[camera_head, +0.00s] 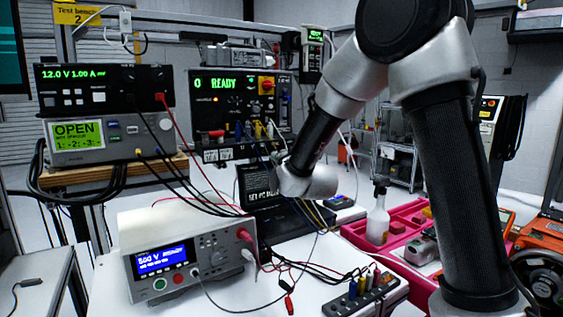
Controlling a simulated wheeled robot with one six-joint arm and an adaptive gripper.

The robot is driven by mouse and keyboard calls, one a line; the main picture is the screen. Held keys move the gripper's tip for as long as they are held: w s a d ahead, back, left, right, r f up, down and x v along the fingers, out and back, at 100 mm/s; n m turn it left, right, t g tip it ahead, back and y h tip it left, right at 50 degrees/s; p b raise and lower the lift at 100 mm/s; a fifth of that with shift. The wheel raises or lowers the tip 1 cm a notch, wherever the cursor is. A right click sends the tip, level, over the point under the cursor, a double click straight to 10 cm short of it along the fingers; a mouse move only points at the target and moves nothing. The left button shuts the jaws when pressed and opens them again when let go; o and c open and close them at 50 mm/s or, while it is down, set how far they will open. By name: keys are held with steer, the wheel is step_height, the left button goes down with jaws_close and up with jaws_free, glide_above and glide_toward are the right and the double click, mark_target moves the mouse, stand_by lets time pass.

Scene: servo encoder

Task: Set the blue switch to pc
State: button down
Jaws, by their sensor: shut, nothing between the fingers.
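A black control unit (232,117) with a green READY display stands on the rear bench. Its face carries a red rotary knob on a yellow plate (267,85), small switches at the right edge and several coloured plugs, blue and yellow among them, along the bottom. I cannot make out for certain which small part is the blue switch, nor its position. A laptop (262,187) below the unit shows white text, partly hidden by my arm. My silver wrist (312,181) is in front of the laptop, below the unit. My gripper's fingers cannot be made out beyond it.
A black power supply (88,88) and a grey meter (100,140) showing OPEN are stacked at left. A white tester (180,255) stands in front, with loose cables. A terminal block (355,296), a spray bottle (378,218) and a pink tray (408,211) are at right.

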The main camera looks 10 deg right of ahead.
steer(key=shift+w+d+r, duration=0.15)
steer(key=shift+w+d, duration=0.05)
steer(key=shift+d, duration=0.35)
steer(key=shift+w+d+r, duration=0.1)
steer(key=shift+w+d, duration=0.1)
steer(key=shift+d, duration=0.35)
